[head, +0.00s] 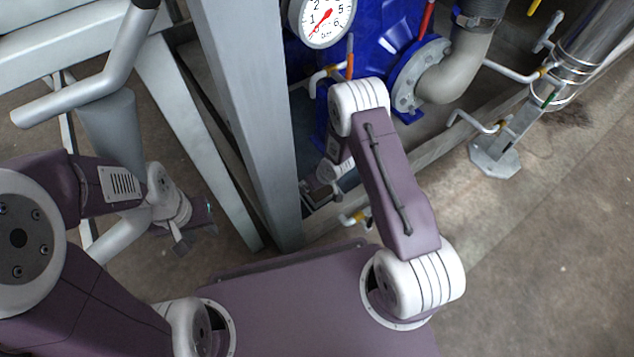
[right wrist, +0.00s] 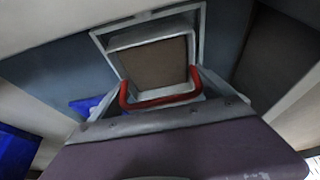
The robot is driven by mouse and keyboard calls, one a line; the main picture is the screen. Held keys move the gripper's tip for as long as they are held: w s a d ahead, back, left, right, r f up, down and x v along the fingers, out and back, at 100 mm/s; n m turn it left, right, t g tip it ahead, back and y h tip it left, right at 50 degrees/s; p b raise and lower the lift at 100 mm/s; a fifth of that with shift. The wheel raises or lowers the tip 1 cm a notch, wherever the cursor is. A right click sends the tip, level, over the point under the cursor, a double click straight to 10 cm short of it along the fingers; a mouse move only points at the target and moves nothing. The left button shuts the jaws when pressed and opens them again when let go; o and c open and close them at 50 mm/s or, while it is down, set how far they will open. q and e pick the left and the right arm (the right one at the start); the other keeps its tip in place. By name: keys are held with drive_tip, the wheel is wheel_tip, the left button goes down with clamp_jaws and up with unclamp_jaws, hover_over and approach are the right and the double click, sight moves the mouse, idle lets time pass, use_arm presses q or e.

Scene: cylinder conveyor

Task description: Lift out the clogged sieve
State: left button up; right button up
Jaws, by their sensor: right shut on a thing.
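The sieve (right wrist: 155,66) shows in the right wrist view as a grey box with a flat brown face, clogged-looking, at a pale square frame (right wrist: 203,25). A red bar handle (right wrist: 165,100) runs along its near side. My right gripper (right wrist: 162,98) is shut on this handle. I cannot tell how far the sieve stands out of the frame. In the head view my right gripper (head: 318,192) is small and partly hidden, low beside the blue machine, and the sieve cannot be made out. My left gripper (head: 197,238) is open and empty, at the left above the floor.
A grey steel post (head: 245,110) stands between my two arms. The blue machine (head: 375,35) carries a gauge (head: 322,18) and a flanged grey pipe (head: 445,80). Several small valve handles stick out nearby.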

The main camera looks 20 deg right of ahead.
drive_tip(key=c, duration=0.5)
drive_tip(key=shift+o, duration=0.2)
wheel_tip(320, 180, up, 10)
drive_tip(key=p, duration=1)
